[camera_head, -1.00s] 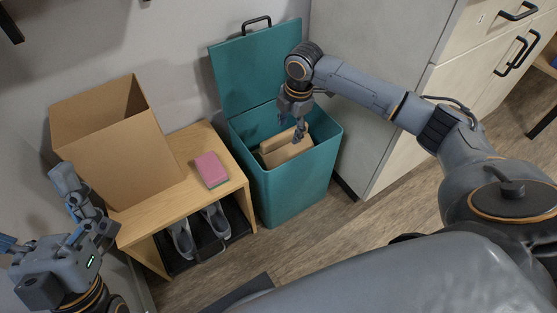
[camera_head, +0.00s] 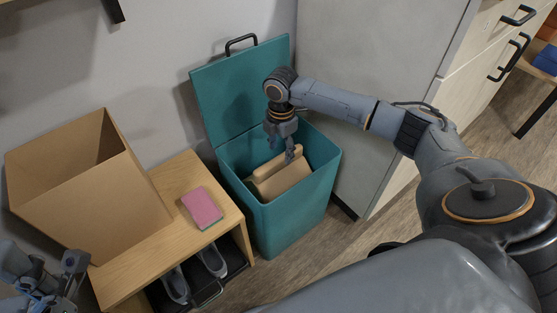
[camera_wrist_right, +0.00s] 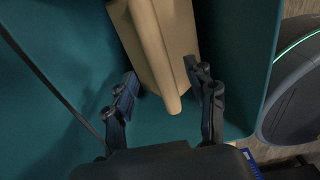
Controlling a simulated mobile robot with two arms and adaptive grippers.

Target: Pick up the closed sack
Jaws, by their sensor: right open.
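The closed sack (camera_head: 281,178) is tan with a rolled top and lies tilted inside the open teal bin (camera_head: 282,226). In the right wrist view the sack (camera_wrist_right: 169,45) stands between the two fingers, its rolled edge pointing toward the palm. My right gripper (camera_head: 283,150) is over the bin's opening, pointing down at the sack's upper end. In the right wrist view it (camera_wrist_right: 166,93) is open, with a finger on either side of the sack's rolled edge. Whether a finger touches the sack I cannot tell. My left gripper (camera_head: 65,285) is at the lower left edge, partly cut off.
The bin's raised lid (camera_head: 235,95) leans against the wall. A wooden bench (camera_head: 150,268) left of the bin carries an open cardboard box (camera_head: 90,200) and a pink sponge (camera_head: 202,207), with shoes (camera_head: 175,285) below. A grey cabinet (camera_head: 345,80) stands close on the right.

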